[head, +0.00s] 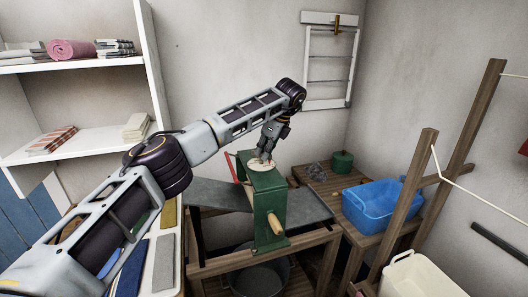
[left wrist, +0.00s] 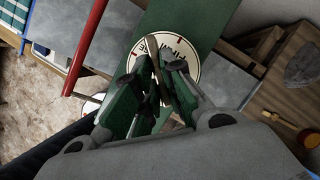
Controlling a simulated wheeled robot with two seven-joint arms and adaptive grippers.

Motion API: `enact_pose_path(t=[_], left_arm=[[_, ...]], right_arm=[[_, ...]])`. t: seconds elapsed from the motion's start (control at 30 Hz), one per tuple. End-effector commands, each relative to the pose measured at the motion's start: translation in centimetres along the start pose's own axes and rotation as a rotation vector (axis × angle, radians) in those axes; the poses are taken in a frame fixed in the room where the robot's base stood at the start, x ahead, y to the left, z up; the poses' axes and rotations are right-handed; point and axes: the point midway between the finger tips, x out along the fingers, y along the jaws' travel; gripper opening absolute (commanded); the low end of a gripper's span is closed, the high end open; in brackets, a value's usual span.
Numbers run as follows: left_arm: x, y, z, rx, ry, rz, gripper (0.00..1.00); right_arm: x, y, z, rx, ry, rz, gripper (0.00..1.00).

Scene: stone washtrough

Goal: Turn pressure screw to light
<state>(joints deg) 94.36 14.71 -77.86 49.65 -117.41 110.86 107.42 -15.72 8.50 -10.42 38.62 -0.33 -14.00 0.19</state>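The green mangle box (head: 268,200) stands on the bench with a round cream dial (head: 254,166) on top. In the left wrist view the dial (left wrist: 187,62) shows red ticks and dark lettering. A narrow brown bar (left wrist: 153,48), seemingly the pressure screw's handle, stands over the dial. My left gripper (head: 265,156) points down at the dial. In the left wrist view its fingers (left wrist: 160,75) lie on both sides of the bar; whether they press on it is unclear. They hide part of the dial and its setting. My right gripper is not in view.
A red lever (head: 231,167) rises beside the box, and a wooden crank grip (head: 276,224) sticks out in front. Grey boards (head: 220,194) extend both sides. A blue tub (head: 372,205), a green pot (head: 342,161) and wooden posts stand to the right; shelves are left.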

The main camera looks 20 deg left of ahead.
Motion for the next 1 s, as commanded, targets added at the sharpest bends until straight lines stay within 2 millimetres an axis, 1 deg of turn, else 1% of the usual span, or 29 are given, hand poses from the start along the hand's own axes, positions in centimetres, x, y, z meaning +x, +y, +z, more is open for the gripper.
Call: enact_pose_path(t=[0.03,0.13,0.17,0.37,0.47,0.5,0.67,0.87,1.0], left_arm=[[-0.1,-0.1,0.1,-0.001,0.0,-0.003,0.17],[-0.1,0.0,0.1,-0.001,0.0,-0.003,0.3],[-0.1,0.0,0.1,0.0,0.0,-0.002,0.32],[0.0,0.0,0.0,0.0,0.0,-0.001,0.32],[-0.1,0.0,0.0,0.001,0.0,-0.001,0.32],[-0.1,0.0,0.0,0.001,0.0,-0.001,0.32],[-0.7,0.0,0.0,0.0,0.0,-0.002,0.32],[-2.6,0.0,0.0,0.0,-0.001,-0.003,0.32],[-4.6,-0.1,0.0,0.001,0.0,-0.004,0.32]], right_arm=[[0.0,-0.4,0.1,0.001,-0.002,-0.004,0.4],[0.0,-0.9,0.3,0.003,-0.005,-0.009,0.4],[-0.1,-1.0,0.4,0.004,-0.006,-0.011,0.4],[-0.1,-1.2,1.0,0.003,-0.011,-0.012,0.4],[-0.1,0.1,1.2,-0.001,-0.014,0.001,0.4],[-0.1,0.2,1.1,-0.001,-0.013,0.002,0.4],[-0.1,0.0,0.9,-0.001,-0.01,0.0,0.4],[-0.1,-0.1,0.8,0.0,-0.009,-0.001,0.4],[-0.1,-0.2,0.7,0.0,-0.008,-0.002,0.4]])
